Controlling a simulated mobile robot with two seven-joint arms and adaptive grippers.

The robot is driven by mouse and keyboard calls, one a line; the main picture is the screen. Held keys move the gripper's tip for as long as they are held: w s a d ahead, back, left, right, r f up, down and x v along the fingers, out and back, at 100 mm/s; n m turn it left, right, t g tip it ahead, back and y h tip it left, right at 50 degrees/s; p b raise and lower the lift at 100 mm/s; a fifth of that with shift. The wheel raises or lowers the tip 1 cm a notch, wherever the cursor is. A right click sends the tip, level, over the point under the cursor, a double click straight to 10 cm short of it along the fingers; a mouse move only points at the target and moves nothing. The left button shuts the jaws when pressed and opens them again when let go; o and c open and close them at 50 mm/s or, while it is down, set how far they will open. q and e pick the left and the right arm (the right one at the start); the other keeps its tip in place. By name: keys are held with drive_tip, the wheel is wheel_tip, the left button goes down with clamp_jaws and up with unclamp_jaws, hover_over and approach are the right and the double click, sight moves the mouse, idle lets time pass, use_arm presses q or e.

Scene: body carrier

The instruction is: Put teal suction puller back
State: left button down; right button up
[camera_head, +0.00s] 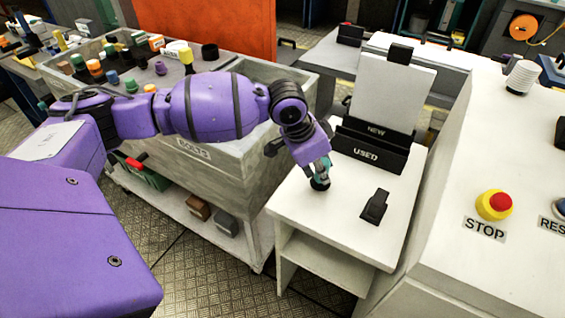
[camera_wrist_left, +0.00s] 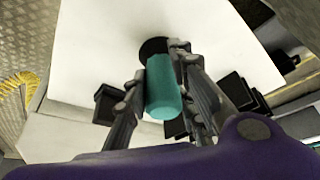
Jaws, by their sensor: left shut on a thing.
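The teal suction puller (camera_head: 322,171) is in my left gripper (camera_head: 318,167), low over the white side table (camera_head: 295,205). In the left wrist view the puller's teal handle (camera_wrist_left: 163,88) lies between the two fingers of my left gripper (camera_wrist_left: 157,80), which is shut on it. Its dark round cup (camera_wrist_left: 153,46) points away from the wrist, towards the white top. I cannot tell whether the cup touches the top. A small black stand (camera_head: 375,206) is on the table to the right of the puller. My right gripper is not in view.
Black trays marked NEW and USED (camera_head: 366,154) stand at the table's back, with a pale panel (camera_head: 390,92) behind. A console with a red and yellow STOP button (camera_head: 495,204) is at right. A grey bolts cart (camera_head: 235,160) is left of the table.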

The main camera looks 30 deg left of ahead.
use_arm(q)
drive_tip(key=shift+w+f, duration=0.2)
drive_tip(key=shift+f, duration=0.55)
drive_tip(key=shift+a+f, duration=0.1)
drive_tip(key=shift+f, duration=0.2)
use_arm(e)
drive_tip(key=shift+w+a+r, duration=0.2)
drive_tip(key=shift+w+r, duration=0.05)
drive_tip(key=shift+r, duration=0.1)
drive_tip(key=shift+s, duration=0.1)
use_arm(q)
drive_tip(key=c, duration=1.4)
unclamp_jaws()
drive_tip(key=shift+c, duration=0.2)
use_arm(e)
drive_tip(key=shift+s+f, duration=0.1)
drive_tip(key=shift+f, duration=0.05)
